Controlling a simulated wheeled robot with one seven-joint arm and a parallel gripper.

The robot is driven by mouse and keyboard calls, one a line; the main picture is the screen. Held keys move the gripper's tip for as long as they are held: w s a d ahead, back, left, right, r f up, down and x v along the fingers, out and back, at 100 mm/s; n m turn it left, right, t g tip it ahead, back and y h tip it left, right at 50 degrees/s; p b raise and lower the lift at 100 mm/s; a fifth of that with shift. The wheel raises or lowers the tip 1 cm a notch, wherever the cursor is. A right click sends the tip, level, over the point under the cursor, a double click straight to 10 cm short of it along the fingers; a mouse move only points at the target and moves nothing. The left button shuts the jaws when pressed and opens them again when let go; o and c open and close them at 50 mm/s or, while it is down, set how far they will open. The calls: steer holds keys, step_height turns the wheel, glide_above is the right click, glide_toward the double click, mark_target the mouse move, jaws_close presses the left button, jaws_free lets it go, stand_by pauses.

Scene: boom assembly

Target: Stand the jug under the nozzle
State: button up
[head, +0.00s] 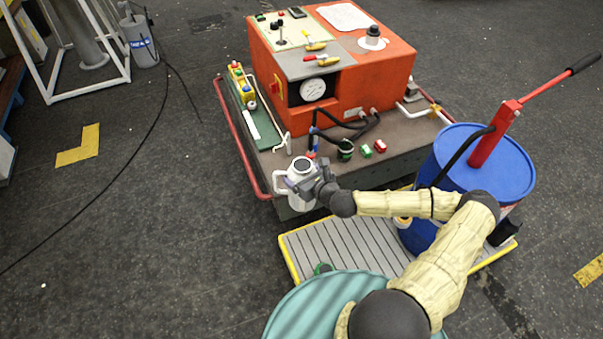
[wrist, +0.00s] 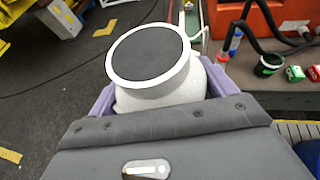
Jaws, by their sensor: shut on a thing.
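A pale grey-white jug (head: 297,203) with a dark round top and a side handle is held upright in front of the cart. My gripper (head: 309,184) is shut on it. In the wrist view the jug (wrist: 150,82) sits between the purple fingers of my gripper (wrist: 160,92), its dark top facing the camera. A red hand pump (head: 486,146) with a long lever stands on the blue drum (head: 505,180). A black hose (head: 457,157) curves from the pump down the drum's left side. Its nozzle end is not clear, partly hidden by my arm.
The cart (head: 405,157) carries an orange machine (head: 365,85), with a green cup (head: 346,150) and small red-and-green blocks (head: 380,146) near its front edge. A yellow-edged slatted pallet (head: 312,258) lies under the drum, with bare slats left of it. A teal drum top (head: 290,315) is nearest.

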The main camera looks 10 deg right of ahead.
step_height(320, 180, up, 26)
steer(key=s+d+m+t+h+p, duration=0.1)
steer(key=s+d+m+h+p, duration=0.1)
steer(key=p, duration=2.1)
steer(key=s+m+h, duration=0.1)
steer(key=m+h, duration=0.1)
steer(key=h, duration=0.1)
steer(key=shift+d+m, duration=0.15)
steer(key=shift+m, duration=0.15)
steer(key=shift+w+f, duration=0.1)
steer(key=shift+f, duration=0.1)
